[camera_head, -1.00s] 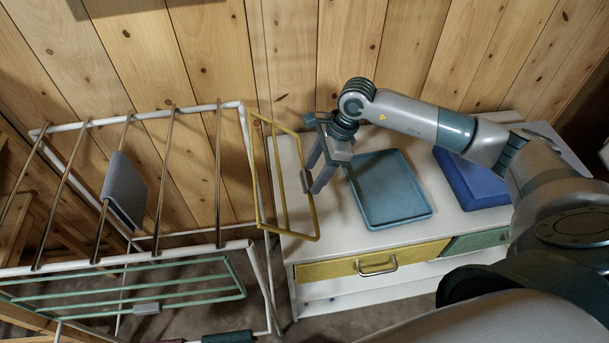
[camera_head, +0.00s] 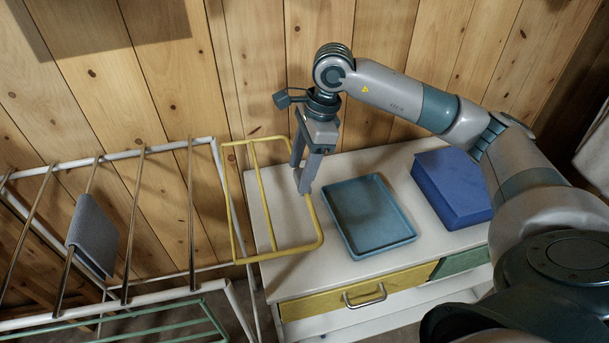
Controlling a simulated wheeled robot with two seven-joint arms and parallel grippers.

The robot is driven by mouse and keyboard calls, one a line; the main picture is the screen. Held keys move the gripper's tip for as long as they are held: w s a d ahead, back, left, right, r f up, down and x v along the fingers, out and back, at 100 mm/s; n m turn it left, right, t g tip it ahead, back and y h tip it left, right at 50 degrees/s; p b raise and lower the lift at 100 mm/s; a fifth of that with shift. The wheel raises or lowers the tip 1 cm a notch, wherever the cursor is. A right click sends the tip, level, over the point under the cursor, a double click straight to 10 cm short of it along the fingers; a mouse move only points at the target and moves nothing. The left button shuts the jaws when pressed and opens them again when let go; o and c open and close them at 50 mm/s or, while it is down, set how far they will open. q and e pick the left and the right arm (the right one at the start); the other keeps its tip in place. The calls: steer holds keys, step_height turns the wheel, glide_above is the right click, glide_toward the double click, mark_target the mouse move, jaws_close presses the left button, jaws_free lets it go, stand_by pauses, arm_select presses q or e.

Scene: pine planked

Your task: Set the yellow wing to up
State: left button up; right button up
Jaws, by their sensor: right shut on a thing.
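The fingers hide a little of that bar. My left gripper is not in view.
A blue-grey tray (camera_head: 366,215) and a blue box (camera_head: 452,187) sit on the white cabinet (camera_head: 266,278), which has a yellow drawer (camera_head: 325,303). A grey cloth (camera_head: 92,236) hangs on the rack. A green wing (camera_head: 170,325) hangs low at the rack's front. The plank wall is close behind.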

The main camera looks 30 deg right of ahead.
steer(key=shift+a+r, duration=0.2)
steer(key=shift+a, duration=0.2)
